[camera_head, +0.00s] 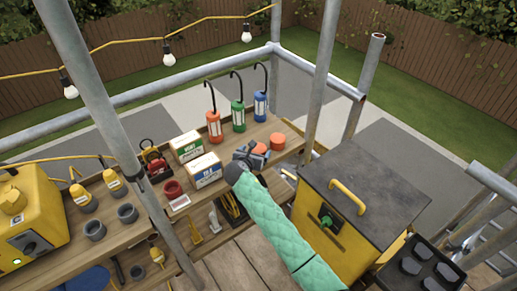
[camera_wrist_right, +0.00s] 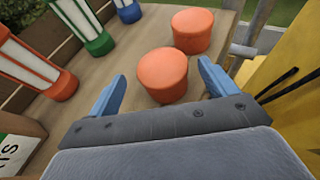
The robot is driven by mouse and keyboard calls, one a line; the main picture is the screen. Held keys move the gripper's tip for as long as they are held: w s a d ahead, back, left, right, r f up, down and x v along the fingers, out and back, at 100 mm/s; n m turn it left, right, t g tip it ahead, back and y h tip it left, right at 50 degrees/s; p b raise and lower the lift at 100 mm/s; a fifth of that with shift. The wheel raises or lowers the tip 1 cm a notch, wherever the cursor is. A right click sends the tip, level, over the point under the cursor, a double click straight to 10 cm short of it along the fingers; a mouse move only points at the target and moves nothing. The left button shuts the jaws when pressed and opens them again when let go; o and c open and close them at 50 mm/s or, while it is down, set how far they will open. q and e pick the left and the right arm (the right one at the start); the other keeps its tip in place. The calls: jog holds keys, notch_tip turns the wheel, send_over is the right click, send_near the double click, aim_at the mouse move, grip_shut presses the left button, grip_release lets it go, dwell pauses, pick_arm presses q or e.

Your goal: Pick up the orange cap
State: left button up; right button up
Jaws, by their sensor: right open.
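Two orange caps stand on the wooden shelf. The nearer cap (camera_wrist_right: 162,76) is between the blue fingertips of my right gripper (camera_wrist_right: 161,70) in the right wrist view, with no clear contact. The other cap (camera_wrist_right: 192,30) is just beyond it, to the right. In the head view the caps show as one cap (camera_head: 277,141) and another cap (camera_head: 259,148), partly covered by my right gripper (camera_head: 254,153). My right gripper is open and empty. My left gripper is not in view.
Orange (camera_head: 214,126), green (camera_head: 238,115) and blue (camera_head: 261,106) lanterns stand behind the gripper. Two boxes, one green-labelled (camera_head: 187,146) and one blue-labelled (camera_head: 205,170), are to its left. A yellow cabinet (camera_head: 330,220) with a dark lid is at the right. Metal scaffold poles (camera_head: 320,70) rise around the shelf.

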aim_at(258, 149)
jog(key=shift+p+x, duration=0.45)
jog(key=shift+x, duration=0.45)
jog(key=shift+p+x, duration=0.45)
jog(key=shift+x, duration=1.35)
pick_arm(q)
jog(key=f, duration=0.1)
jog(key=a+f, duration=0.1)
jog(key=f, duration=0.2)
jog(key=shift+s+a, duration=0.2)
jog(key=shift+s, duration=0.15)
pick_arm(e)
jog(key=shift+s+d, duration=0.1)
jog(key=shift+c, duration=0.4)
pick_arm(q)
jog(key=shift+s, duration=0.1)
pick_arm(e)
jog(key=c, duration=0.9)
